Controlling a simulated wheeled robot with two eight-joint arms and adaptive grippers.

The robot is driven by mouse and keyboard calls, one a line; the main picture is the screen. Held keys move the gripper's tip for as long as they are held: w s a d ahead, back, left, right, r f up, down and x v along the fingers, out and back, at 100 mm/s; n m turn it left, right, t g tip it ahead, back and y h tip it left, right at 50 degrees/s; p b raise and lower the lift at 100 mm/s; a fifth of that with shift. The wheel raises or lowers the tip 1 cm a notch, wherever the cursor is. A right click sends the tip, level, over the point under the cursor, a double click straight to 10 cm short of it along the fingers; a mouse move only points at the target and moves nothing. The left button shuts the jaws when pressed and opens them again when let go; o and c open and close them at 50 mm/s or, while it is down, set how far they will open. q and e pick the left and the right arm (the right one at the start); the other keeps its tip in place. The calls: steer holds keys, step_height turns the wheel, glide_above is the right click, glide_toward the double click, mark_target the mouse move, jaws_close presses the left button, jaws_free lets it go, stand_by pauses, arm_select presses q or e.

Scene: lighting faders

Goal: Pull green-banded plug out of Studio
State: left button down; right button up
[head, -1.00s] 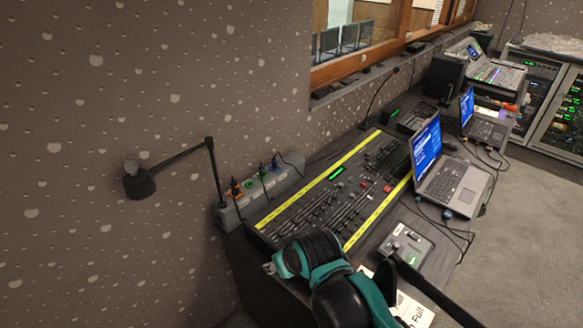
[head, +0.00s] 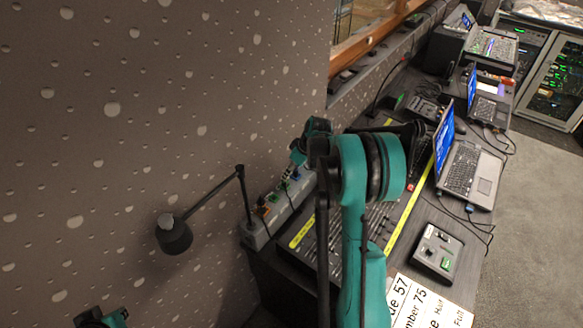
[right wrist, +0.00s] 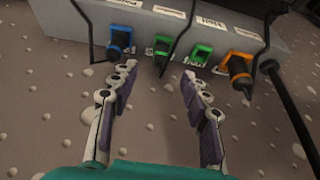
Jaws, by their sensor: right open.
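A green plug (right wrist: 160,66) with a dark cable sits in a socket of the grey socket box (right wrist: 75,30) in the right wrist view. The box also shows along the wall in the head view (head: 254,236). My right gripper (right wrist: 158,78) is open and empty. Its fingertips are just short of the box face, with the left finger towards the blue plug and the right finger towards a second green socket (right wrist: 201,55). That socket seems to hold no plug. The box's labels are too blurred to read surely. Part of my left arm (head: 101,319) shows at the lower left edge; its fingers cannot be made out.
A blue plug (right wrist: 120,38) and an orange plug (right wrist: 238,66) flank the green sockets, with cables hanging close by. A lamp (head: 174,236) stands left of the box. The fader desk (head: 323,250) and a laptop (head: 470,170) lie to the right.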

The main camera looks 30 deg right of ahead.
steer(key=b+x, duration=0.1)
steer(key=x, duration=0.6)
steer(key=shift+w+f, duration=0.1)
steer(key=shift+f, duration=0.05)
jaws_close()
steer(key=shift+r+p, duration=1)
steer(key=shift+r, duration=1.35)
